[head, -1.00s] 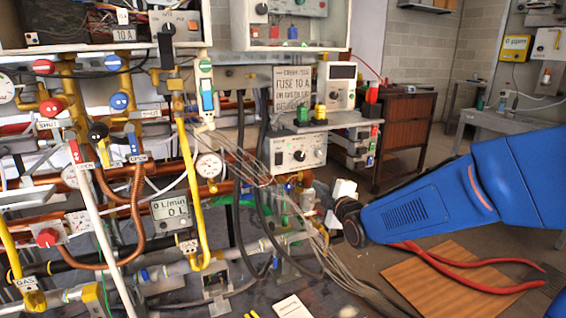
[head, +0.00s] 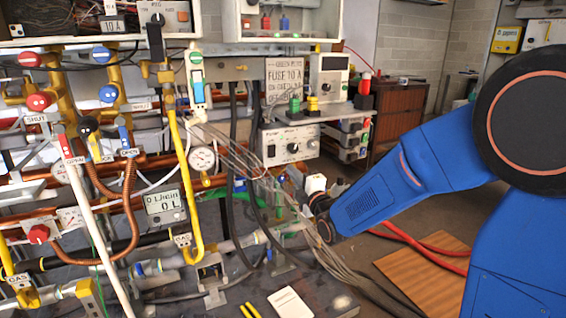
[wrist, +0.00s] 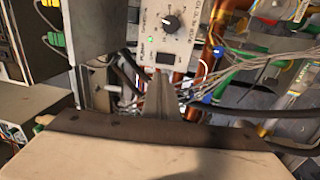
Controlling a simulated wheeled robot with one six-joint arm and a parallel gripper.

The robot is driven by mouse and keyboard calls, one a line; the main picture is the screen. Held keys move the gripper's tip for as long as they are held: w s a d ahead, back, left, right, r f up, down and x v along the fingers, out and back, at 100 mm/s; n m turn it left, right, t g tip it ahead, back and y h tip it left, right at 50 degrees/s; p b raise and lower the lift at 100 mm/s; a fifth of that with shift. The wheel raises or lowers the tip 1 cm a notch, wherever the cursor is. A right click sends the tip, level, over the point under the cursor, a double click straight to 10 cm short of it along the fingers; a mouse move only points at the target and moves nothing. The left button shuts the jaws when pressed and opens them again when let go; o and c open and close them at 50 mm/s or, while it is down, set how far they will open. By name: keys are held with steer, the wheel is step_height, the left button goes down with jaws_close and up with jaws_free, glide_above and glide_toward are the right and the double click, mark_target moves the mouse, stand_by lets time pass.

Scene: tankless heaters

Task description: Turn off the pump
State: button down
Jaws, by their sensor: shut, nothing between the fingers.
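The pump box (head: 290,146) is a pale control box with a dial, under a shelf in the middle of the head view. In the wrist view its face (wrist: 183,45) shows turned sideways, with a black knob (wrist: 172,22), a lit green lamp (wrist: 150,38) and a dark rocker switch (wrist: 163,59). My gripper (wrist: 163,76) is shut and empty, its tips just below the switch in the wrist picture. I cannot tell whether they touch. In the head view my wrist end (head: 318,200) is below and right of the box; the fingertips are not clear there.
Loose grey wires (head: 235,150) run left of and below the box. Yellow and copper pipes, valves and a gauge (head: 203,158) fill the left. A shelf (head: 310,112) with small devices sits above.

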mark_target(272, 148)
steer(key=x, duration=1.3)
steer(key=shift+w, duration=0.2)
steer(key=shift+w+a+r, duration=0.1)
steer(key=shift+w+r, duration=0.05)
steer(key=shift+r, duration=0.05)
